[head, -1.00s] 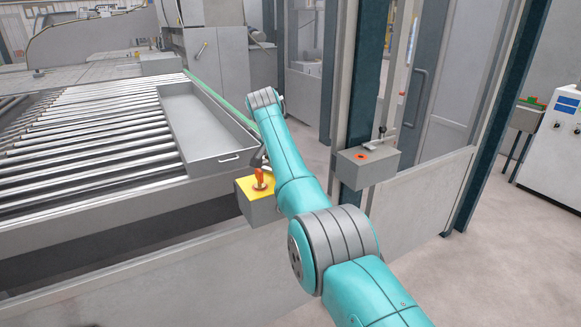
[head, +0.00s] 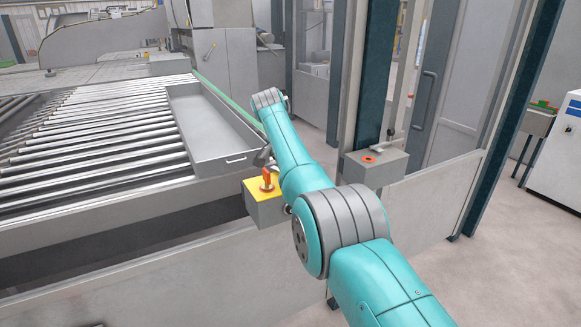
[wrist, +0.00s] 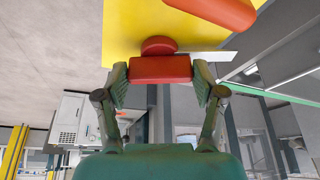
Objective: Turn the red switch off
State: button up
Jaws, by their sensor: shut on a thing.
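The red switch (wrist: 160,69) has a bar-shaped handle on a round red base, standing out from a yellow plate (wrist: 125,28) in the wrist view. My gripper (wrist: 160,85) has one finger on each side of the bar and is shut on it. A second orange-red handle (wrist: 217,9) is partly in view at the top edge. In the head view, a grey box (head: 268,210) with a yellow top carries an orange-red handle (head: 267,178). My gripper is mostly hidden there behind my arm, close to that box.
A roller table (head: 95,135) with a grey tray (head: 208,125) lies behind the box. A post with another grey box (head: 376,169) bearing a red button stands to the right of my arm. Clear floor (head: 400,255) lies at the right.

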jog(key=o, duration=1.7)
jog(key=shift+f, duration=0.15)
jog(key=shift+r, duration=0.2)
jog(key=v, duration=1.1)
jog(key=shift+s+a+r, duration=0.1)
jog(key=shift+s+r, duration=0.05)
jog(key=shift+r, duration=0.15)
